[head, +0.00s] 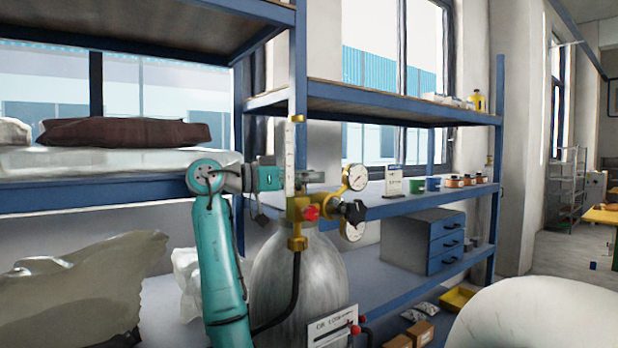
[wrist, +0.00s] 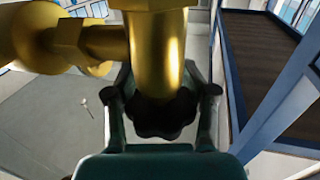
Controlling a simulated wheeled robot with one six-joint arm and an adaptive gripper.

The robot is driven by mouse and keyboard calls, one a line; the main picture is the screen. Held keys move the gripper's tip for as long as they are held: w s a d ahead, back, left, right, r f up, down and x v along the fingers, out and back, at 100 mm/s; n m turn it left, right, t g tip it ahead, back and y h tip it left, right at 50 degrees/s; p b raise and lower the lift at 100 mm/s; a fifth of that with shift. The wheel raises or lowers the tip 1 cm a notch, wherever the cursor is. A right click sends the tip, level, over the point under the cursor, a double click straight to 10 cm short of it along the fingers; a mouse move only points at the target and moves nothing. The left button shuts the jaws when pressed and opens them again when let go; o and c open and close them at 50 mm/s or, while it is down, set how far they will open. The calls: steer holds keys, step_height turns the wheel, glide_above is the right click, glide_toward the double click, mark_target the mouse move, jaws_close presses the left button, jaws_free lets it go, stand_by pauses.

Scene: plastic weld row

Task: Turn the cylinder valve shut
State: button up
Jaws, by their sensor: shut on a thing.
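In the head view my gripper (head: 314,178) is above the brass fittings, partly behind a clear upright flow tube (head: 290,160). The gripped knob cannot be made out clearly there. A red knob (head: 311,213) and a black knob (head: 353,211) sit on the regulator, apart from my gripper.
Two round gauges, upper (head: 355,177) and lower (head: 352,231), stick out right of the fittings. A black hose (head: 294,290) hangs down the cylinder's front. A blue-framed shelf (head: 400,205) holds small pots and a drawer box (head: 423,240). A pale rounded object (head: 540,318) fills the lower right.

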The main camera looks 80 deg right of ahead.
steer(key=shift+a+m+g+y, duration=0.2)
steer(key=shift+m+g+y, duration=0.5)
steer(key=shift+m+y, duration=0.45)
steer(key=shift+y, duration=0.45)
steer(key=o, duration=0.9)
steer(key=shift+o, duration=0.2)
steer(key=shift+r, duration=0.15)
step_height(320, 180, up, 10)
steer(key=shift+f, duration=0.15)
steer(key=shift+o, duration=0.3)
